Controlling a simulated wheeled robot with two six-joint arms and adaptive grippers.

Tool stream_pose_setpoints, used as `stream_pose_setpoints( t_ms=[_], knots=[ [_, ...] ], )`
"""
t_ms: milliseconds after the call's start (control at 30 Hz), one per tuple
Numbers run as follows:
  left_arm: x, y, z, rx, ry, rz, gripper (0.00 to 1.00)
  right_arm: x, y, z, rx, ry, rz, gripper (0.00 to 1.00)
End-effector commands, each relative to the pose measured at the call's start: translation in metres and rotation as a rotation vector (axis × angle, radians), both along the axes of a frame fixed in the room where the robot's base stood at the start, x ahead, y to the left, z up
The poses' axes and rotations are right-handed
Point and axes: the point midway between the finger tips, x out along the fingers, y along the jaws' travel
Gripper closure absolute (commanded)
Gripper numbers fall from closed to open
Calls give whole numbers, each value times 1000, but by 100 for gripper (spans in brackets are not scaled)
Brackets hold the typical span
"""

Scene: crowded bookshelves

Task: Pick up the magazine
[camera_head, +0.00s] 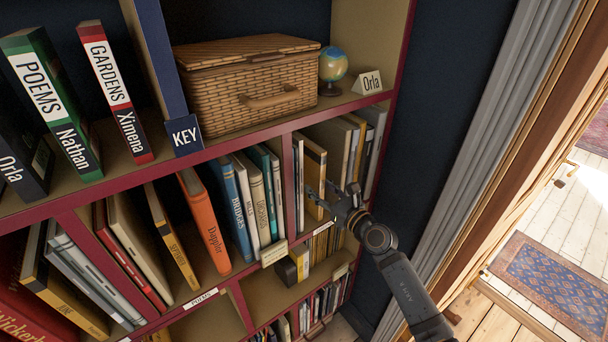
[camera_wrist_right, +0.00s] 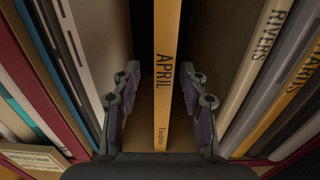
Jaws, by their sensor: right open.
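A thin yellow magazine with APRIL on its spine (camera_wrist_right: 166,110) stands upright in the middle of the right wrist view. My right gripper (camera_wrist_right: 160,76) is open, with one finger on each side of the yellow spine. Gaps show between the fingers and the magazine, and nothing is gripped. In the head view my right gripper (camera_head: 329,194) is at the right-hand compartment of the middle shelf, close to a yellow spine (camera_head: 314,170). The gripper's fingers partly hide the items there. My left gripper is not in view.
Books stand close by on both sides, including one marked RIVERS (camera_wrist_right: 258,65). Dark gaps flank the magazine.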

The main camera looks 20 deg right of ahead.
Motion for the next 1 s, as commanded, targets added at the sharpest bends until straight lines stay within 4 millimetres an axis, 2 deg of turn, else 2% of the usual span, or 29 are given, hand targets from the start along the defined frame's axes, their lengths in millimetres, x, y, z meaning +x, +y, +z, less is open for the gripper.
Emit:
stream_pose_setpoints(
  t_ms=[100, 300, 500, 600, 833, 867, 1000],
  knots=[
    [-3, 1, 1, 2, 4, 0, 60, 14, 5, 1, 2, 0, 0, 57],
    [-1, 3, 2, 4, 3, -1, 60, 21, 8, 0, 3, 0, 0, 57],
    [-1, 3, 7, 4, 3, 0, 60, 54, 17, -1, 7, -1, 0, 57],
    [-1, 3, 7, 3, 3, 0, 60, 64, 20, -2, 5, 1, 0, 57],
    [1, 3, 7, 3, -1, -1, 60, 67, 22, -3, 3, 1, 0, 57],
    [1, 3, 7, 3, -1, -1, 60, 67, 22, -3, 3, 1, 0, 58],
    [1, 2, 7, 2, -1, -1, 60, 67, 21, -3, 3, 1, 0, 77]
  ],
)
